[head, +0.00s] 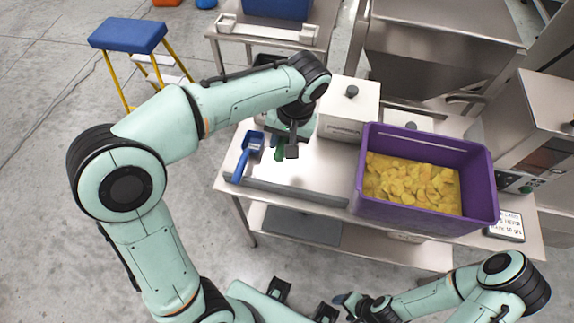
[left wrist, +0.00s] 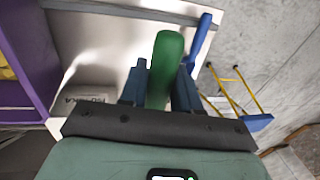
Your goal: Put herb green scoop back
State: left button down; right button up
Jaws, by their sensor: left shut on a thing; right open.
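The herb green scoop (head: 280,153) is held at my left gripper (head: 285,146), over the steel table. Its rounded green part (left wrist: 166,62) stands out between the two dark fingers in the left wrist view, where my left gripper (left wrist: 160,88) is shut on it. The rest of the scoop is hidden by the gripper. A blue scoop (head: 248,156) lies on the table just left of the gripper. My right gripper (head: 347,301) is low at the bottom of the head view, open, away from the table, with no object visible in it.
A purple crate (head: 428,223) of yellow pieces stands at the table's right. A white lidded box (head: 349,108) stands behind the gripper. A grey bar (head: 284,191) runs along the front edge. Bare steel tabletop (head: 318,170) lies between. A blue step stool (head: 127,35) stands at left.

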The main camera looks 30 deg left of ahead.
pick_arm(q)
notch_tip(320, 180, down, 15)
jog(key=shift+r+b, duration=0.1)
jog(key=shift+b, duration=0.65)
pick_arm(e)
jog(key=shift+s+f, duration=0.25)
jog(key=shift+f, duration=0.3)
jog(key=shift+s+f, duration=0.25)
jog(key=shift+f, duration=0.25)
pick_arm(q)
jog(key=shift+f+b, duration=0.5)
jog(key=shift+f, duration=0.15)
jog(key=c, duration=0.8)
grip_release()
pick_arm(e)
jog(key=shift+s+f, duration=0.25)
jog(key=shift+f, duration=0.3)
pick_arm(q)
jog(key=shift+s+d+f, duration=0.1)
